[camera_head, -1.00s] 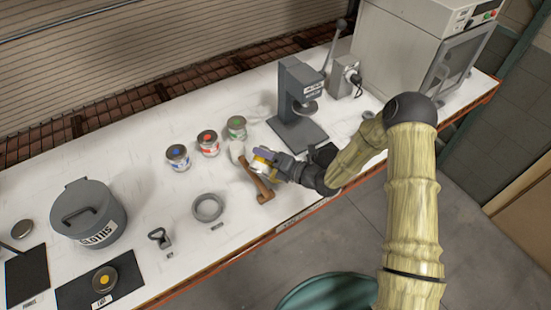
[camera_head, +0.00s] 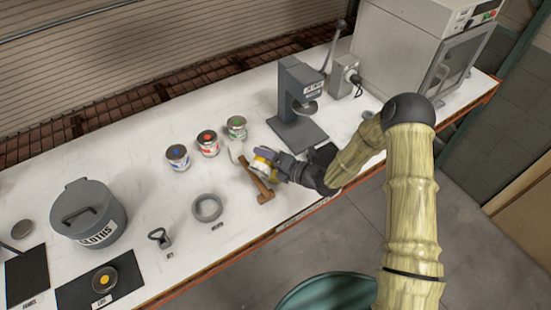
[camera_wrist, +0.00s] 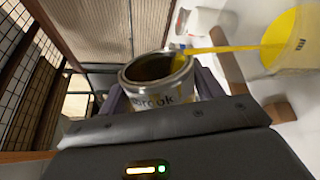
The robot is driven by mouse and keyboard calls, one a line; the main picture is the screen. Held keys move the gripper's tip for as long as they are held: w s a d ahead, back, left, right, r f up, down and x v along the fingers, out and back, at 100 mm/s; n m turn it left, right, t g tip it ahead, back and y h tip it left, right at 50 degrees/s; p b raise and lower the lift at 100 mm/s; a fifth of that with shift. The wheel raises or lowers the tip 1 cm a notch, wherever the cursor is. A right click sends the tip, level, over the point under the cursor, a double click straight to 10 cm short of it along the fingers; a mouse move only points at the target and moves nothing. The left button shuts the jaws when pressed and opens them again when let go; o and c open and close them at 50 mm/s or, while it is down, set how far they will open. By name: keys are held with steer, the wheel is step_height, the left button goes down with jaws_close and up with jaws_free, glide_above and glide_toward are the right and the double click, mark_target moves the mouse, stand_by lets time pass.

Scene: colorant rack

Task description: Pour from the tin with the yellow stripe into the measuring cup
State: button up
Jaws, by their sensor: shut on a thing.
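My gripper (camera_head: 272,160) is shut on the yellow-striped tin (camera_head: 262,162), over the bench's front half. In the wrist view the tin (camera_wrist: 160,85) is open and tilted, with dark contents at its mouth. A yellow stream (camera_wrist: 232,48) runs from its rim to the clear measuring cup (camera_wrist: 300,58). Yellow liquid (camera_wrist: 290,40) shows inside the cup. In the head view the small, pale cup (camera_head: 236,150) stands just left of the tin and is partly hidden. The liquid level cannot be read.
A brown wooden piece (camera_head: 262,188) lies close below the tin. Blue (camera_head: 178,158), red (camera_head: 209,144) and green (camera_head: 236,128) marked tins stand behind. A grey press (camera_head: 298,100) is behind the gripper. A grey ring (camera_head: 207,208) and a cloths bin (camera_head: 88,212) are left.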

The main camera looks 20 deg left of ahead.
steer(key=shift+w, duration=0.1)
stand_by(0.4)
steer(key=shift+r+n, duration=0.35)
steer(key=shift+n, duration=0.15)
steer(key=n+b, duration=0.1)
steer(key=f+n+t+b, duration=0.1)
steer(key=n+b, duration=0.1)
steer(key=shift+s+f, duration=0.25)
steer(key=shift+s, duration=0.15)
steer(key=shift+a+r+n, duration=0.1)
steer(key=shift+r+n, duration=0.15)
steer(key=shift+n, duration=0.05)
steer(key=shift+f, duration=0.15)
